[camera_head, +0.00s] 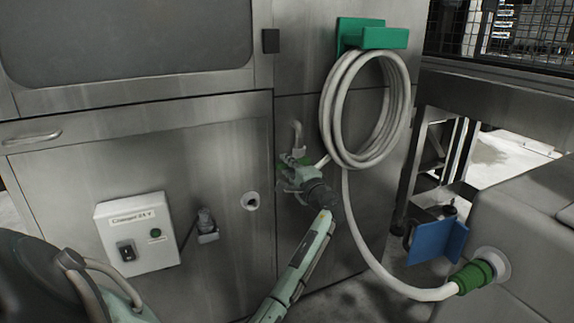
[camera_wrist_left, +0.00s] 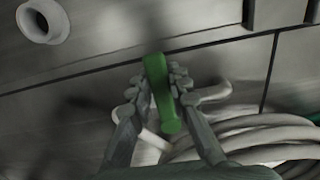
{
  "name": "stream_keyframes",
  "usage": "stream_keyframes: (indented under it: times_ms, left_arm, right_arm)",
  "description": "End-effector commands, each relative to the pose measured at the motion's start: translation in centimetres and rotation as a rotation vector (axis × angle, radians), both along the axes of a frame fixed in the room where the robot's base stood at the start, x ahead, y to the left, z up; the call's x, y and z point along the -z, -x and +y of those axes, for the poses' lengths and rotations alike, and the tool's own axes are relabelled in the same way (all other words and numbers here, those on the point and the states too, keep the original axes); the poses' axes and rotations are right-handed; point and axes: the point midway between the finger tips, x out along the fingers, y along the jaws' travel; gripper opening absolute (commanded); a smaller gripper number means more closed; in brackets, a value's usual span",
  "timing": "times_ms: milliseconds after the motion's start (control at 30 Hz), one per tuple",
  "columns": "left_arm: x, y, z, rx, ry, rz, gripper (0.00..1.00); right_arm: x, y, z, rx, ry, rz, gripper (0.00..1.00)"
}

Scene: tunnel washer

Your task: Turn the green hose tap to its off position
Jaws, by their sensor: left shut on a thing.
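The green tap handle (camera_wrist_left: 161,95) shows in the left wrist view as a bar running lengthwise between the fingers of my left gripper (camera_wrist_left: 157,84). The fingers are closed on it from both sides. In the head view my left gripper (camera_head: 291,181) is at the tap on the steel panel and mostly hides the handle; only small green bits show. The tap's grey metal pipe (camera_head: 297,134) rises above the gripper. The handle's exact angle to the pipe is hard to tell. My right gripper is not in view.
A coiled pale hose (camera_head: 326,110) hangs from a green holder (camera_head: 378,38) right of the tap and runs down to a green coupling (camera_head: 473,277). A control box (camera_head: 138,233) and a socket (camera_head: 207,225) are on the panel to the left. A blue part (camera_head: 437,243) stands at right.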

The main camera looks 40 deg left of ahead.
Motion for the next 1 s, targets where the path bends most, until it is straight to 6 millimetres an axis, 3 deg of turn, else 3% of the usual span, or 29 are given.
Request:
stream_keyframes:
  times_ms: [200,233,400,767,1000]
  left_arm:
    - [-0.1,0.0,0.0,0.001,-0.005,0.005,0.00]
    - [-0.1,0.0,0.0,0.001,-0.005,0.005,0.20]
    - [-0.1,0.0,0.0,0.001,-0.004,0.003,0.40]
    - [0.0,0.2,-0.5,0.001,-0.002,0.001,0.40]
    - [0.1,1.7,-4.4,0.004,0.000,0.002,0.40]
  right_arm:
    - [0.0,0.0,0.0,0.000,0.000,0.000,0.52]
    - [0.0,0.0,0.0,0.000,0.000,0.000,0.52]
    - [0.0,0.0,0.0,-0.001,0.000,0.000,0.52]
    - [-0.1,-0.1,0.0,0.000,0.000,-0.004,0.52]
    - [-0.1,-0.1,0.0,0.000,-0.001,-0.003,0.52]
